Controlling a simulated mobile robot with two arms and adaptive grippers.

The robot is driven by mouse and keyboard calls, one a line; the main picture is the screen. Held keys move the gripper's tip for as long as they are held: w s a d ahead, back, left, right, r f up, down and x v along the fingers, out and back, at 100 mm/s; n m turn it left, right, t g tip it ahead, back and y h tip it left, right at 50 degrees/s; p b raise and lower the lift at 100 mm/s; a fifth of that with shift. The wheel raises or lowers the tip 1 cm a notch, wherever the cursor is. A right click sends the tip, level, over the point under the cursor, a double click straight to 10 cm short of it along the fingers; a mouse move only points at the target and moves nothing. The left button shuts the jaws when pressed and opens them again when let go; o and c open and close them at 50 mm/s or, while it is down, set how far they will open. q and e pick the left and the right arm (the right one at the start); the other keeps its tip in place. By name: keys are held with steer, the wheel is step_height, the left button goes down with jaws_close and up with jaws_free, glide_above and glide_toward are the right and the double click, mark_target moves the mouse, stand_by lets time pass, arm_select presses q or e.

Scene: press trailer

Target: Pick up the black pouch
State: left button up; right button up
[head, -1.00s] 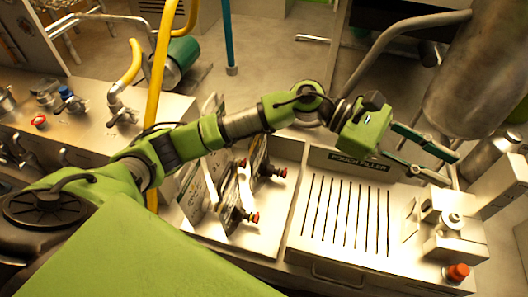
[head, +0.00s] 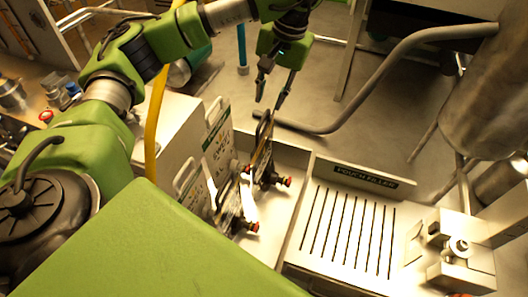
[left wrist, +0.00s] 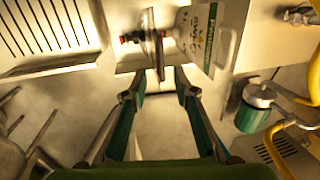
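A dark, thin pouch (head: 263,150) with a red cap stands nearly edge-on in the metal tray, its handle loop pointing up. It also shows edge-on in the left wrist view (left wrist: 159,45). My left gripper (head: 270,101) is open and empty, pointing down just above and behind the pouch's top. In the left wrist view the two fingers (left wrist: 159,97) are spread apart, with the pouch's near end ahead of the gap between them, apparently not touching. My right gripper is out of view.
Another pouch (head: 232,207) with a red cap and white pouches with green print (head: 216,135) stand to the left in the tray. The slotted pouch filler (head: 350,225) is on the right. A grey bent pipe (head: 375,85) runs behind.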

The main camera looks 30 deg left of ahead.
mark_target(263, 119)
arm_select(q)
steer(key=f, duration=0.2)
steer(key=a+f, duration=0.1)
steer(key=f, duration=0.1)
steer(key=shift+f, duration=0.3)
steer(key=f+p, duration=0.1)
steer(key=f, duration=0.1)
steer(key=a+f+p, duration=0.1)
steer(key=f, duration=0.1)
steer(key=shift+a+f+p, duration=0.1)
steer(key=shift+f+p, duration=0.1)
steer(key=shift+p, duration=0.1)
steer(key=shift+f, duration=0.35)
jaws_close()
